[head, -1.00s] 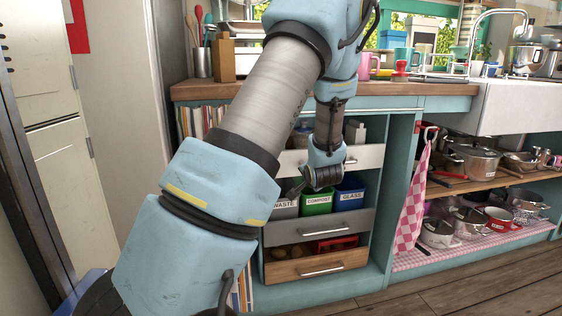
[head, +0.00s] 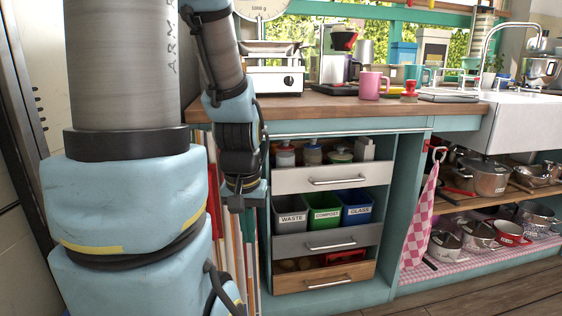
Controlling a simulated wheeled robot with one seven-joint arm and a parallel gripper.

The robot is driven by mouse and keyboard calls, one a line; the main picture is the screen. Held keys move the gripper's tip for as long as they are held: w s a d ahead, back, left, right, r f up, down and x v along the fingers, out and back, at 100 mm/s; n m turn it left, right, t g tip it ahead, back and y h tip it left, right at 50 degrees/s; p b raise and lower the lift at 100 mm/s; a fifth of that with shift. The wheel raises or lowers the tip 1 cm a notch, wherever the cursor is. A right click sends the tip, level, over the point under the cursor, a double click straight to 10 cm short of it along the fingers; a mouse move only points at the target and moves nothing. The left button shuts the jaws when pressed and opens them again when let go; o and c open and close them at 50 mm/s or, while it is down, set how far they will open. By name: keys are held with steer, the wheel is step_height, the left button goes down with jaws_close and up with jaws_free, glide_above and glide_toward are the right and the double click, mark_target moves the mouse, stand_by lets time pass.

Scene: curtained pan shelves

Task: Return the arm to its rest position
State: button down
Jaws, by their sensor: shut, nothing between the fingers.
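My blue and grey arm fills the left side of the head view, its upper links standing nearly upright. Its far end bends down to my gripper (head: 237,203), which hangs dark and small just left of the open drawers. It points downward in front of the books beside the drawer unit, and I see nothing held in it. The fingers look closed and are too small to see in detail. Whether the gripper touches anything behind it I cannot tell.
Three drawers stand pulled out: white top (head: 329,178), grey middle (head: 327,241) with waste, compost and glass bins, and wooden bottom (head: 325,278). A pink checked curtain (head: 421,221) is gathered beside pan shelves (head: 485,263). The wooden counter (head: 330,105) holds a pink mug (head: 371,85).

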step_height(320, 180, up, 20)
steer(key=p, duration=1.8)
